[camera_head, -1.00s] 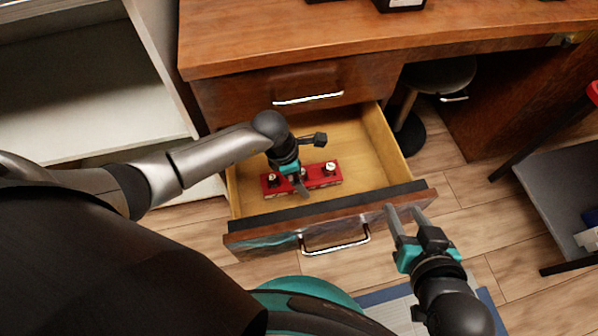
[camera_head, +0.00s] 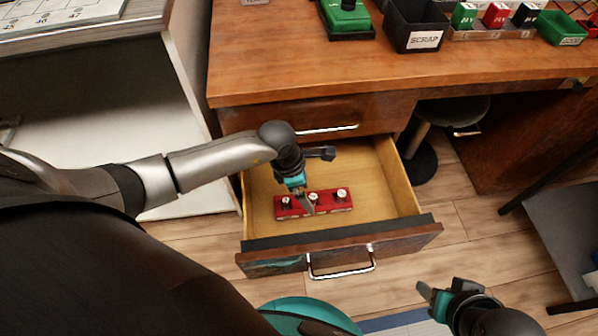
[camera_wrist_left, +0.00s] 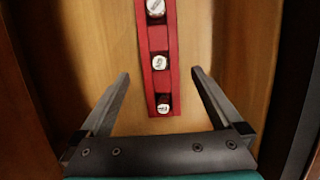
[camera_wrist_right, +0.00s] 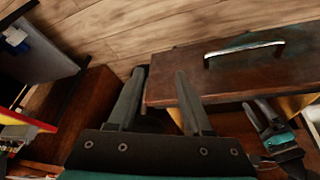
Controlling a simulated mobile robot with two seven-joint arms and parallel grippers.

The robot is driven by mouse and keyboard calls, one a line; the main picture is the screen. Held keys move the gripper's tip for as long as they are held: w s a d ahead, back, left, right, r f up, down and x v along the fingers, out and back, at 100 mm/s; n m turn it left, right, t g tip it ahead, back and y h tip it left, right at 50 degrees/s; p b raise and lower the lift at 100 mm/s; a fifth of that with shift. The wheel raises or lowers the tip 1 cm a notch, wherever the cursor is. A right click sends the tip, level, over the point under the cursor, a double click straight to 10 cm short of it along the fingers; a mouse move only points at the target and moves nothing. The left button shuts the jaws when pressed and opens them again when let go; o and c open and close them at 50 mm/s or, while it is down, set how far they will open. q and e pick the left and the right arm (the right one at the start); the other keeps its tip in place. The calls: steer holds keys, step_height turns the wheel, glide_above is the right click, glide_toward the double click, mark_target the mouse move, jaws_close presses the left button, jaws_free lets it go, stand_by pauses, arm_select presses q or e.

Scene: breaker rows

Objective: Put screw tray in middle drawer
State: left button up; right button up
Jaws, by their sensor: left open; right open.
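The red screw tray (camera_head: 331,205), with several pale-topped pieces in a row, lies flat on the floor of the pulled-out wooden drawer (camera_head: 405,200). One shut drawer (camera_head: 290,115) shows above it. My left gripper (camera_head: 305,203) is open over the tray inside the drawer. In the left wrist view the tray (camera_wrist_left: 158,50) lies beyond and between the open fingers (camera_wrist_left: 160,73), with no finger shut on it. My right gripper (camera_head: 442,291) is open and empty, to the right of the drawer front. In the right wrist view its fingers (camera_wrist_right: 162,73) stand apart near the drawer front (camera_wrist_right: 270,70).
The desk top (camera_head: 300,65) holds a black SCRAP bin (camera_head: 415,28), a green device (camera_head: 345,18) and several small colored boxes. A stool (camera_head: 445,112) stands under the desk. A grey shelf unit (camera_head: 570,225) is at right.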

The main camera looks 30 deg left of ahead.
arm_select(q)
steer(key=p+v, duration=0.2)
steer(key=v, duration=0.4)
steer(key=shift+p, duration=0.3)
arm_select(e)
step_height(320, 180, down, 6)
steer(key=g, duration=0.1)
steer(key=shift+s+f, duration=0.15)
steer(key=shift+f, duration=0.05)
